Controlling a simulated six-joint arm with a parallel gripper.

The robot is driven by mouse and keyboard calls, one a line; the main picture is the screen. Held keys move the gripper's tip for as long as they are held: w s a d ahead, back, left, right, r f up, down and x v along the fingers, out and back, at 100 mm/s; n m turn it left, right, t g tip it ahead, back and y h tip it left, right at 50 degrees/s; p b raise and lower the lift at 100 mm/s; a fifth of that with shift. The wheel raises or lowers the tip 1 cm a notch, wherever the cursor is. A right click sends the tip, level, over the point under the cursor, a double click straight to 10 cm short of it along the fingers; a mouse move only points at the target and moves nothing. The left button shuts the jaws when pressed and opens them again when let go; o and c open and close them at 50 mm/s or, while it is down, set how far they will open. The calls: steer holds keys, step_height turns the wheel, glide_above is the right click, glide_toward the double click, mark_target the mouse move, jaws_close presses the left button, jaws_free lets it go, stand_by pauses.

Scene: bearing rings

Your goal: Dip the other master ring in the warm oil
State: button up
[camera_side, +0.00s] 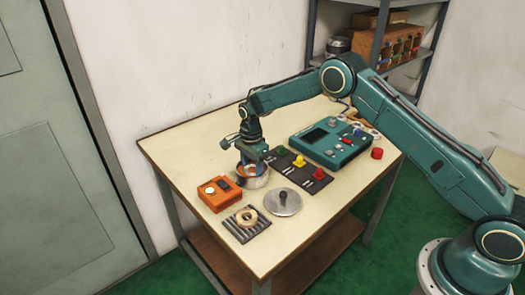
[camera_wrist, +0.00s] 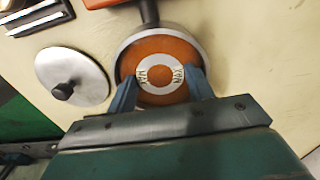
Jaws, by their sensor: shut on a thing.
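My gripper (camera_side: 252,160) points down over the open metal oil pot (camera_side: 254,182). In the wrist view, its two blue fingers (camera_wrist: 161,84) are shut on a pale master ring (camera_wrist: 146,75) with dark lettering on its face. The ring lies flat within the pot's rim (camera_wrist: 124,57), with orange-brown oil (camera_wrist: 160,96) around it and through its bore. I cannot tell whether it touches the oil or how deep it is. Another ring, pale gold (camera_side: 246,217), lies on the slatted dark rack (camera_side: 263,222) at the table's near corner.
The pot's lid (camera_side: 283,203), with a dark knob, lies beside the pot; it also shows in the wrist view (camera_wrist: 82,88). An orange box (camera_side: 217,193) stands close left. A black mat with green, yellow and red (camera_side: 318,173) pieces and a teal instrument (camera_side: 335,146) lie to the right.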

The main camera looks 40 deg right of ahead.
steer(key=shift+f, duration=0.55)
stand_by(0.9)
steer(key=shift+r, duration=0.2)
stand_by(2.7)
steer(key=shift+r, duration=2.9)
stand_by(0.7)
